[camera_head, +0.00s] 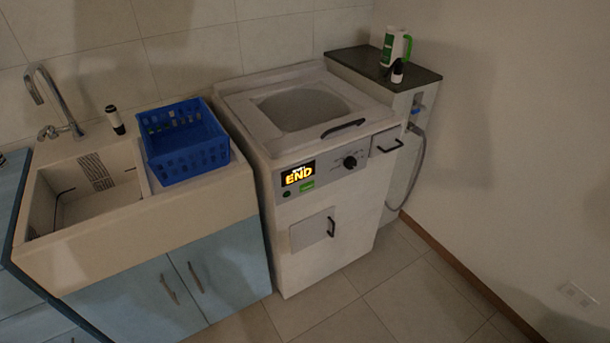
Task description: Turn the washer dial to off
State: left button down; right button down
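The white top-loading washer (305,160) stands in the middle of the view, against the tiled wall. Its black round dial (350,162) sits on the grey front panel, right of the lit display (298,174), which reads "END" in yellow. The dial's pointer position is too small to read. A green button or label (307,186) is below the display. The washer lid is closed, with a black handle (343,128) at its front edge. Neither of my grippers shows in this view, and nothing touches the dial.
A blue basket (183,140) rests on the sink counter left of the washer. A sink (95,190) with a faucet is at far left. A dark-topped ledge (375,64) with bottles and a grey hose are at right. The floor in front is clear.

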aim_at(349, 162)
jog(key=i+j+u, duration=0.15)
jog(key=i, duration=0.3)
jog(key=i+j+u, duration=0.1)
jog(key=i, duration=0.35)
